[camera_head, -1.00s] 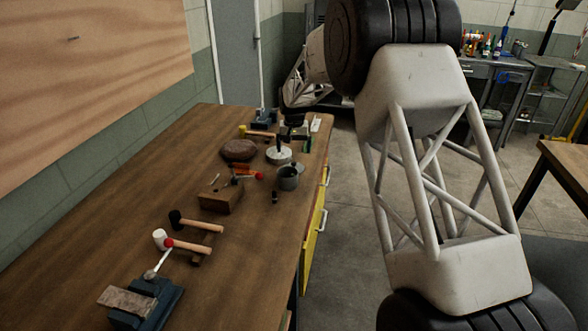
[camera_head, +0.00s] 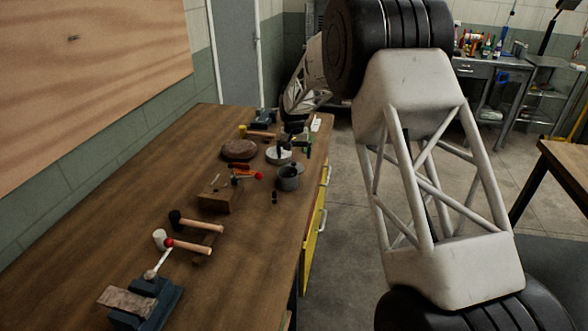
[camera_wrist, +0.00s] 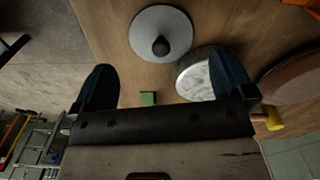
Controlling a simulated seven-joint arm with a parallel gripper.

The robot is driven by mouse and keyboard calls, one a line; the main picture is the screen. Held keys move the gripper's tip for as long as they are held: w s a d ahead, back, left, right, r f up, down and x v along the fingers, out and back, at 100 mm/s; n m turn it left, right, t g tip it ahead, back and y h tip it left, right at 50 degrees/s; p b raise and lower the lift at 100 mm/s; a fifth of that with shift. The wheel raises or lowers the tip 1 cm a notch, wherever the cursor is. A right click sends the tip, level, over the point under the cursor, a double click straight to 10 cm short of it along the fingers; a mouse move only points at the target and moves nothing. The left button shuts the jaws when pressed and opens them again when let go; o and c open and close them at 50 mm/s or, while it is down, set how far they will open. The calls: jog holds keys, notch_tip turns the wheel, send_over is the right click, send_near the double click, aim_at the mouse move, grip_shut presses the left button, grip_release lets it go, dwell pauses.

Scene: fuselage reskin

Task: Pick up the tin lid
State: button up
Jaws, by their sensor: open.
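The tin lid (camera_wrist: 174,16) is a round grey disc with a black knob, seen from above near the top of the wrist view. In the head view the grey tin (camera_head: 289,183) stands near the bench's right edge, with the lid (camera_head: 289,171) seeming to rest on it. My gripper (camera_wrist: 163,62) is open and empty. Its two dark blue fingers are wide apart, with the lid beyond their tips and apart from them. In the head view my gripper (camera_head: 295,146) hangs just behind the tin, above the bench.
A round silver piece (camera_wrist: 194,80) lies close to the lid, near my right-hand finger. A brown round pad (camera_head: 239,150), a wooden block (camera_head: 215,198) with tools, mallets (camera_head: 196,222) and a vise (camera_head: 148,303) stand on the bench (camera_head: 120,210). A green block (camera_wrist: 148,98) lies below the lid.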

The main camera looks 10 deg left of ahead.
aim_at(294, 163)
jog(key=shift+f, duration=2.6)
jog(key=c, duration=0.7)
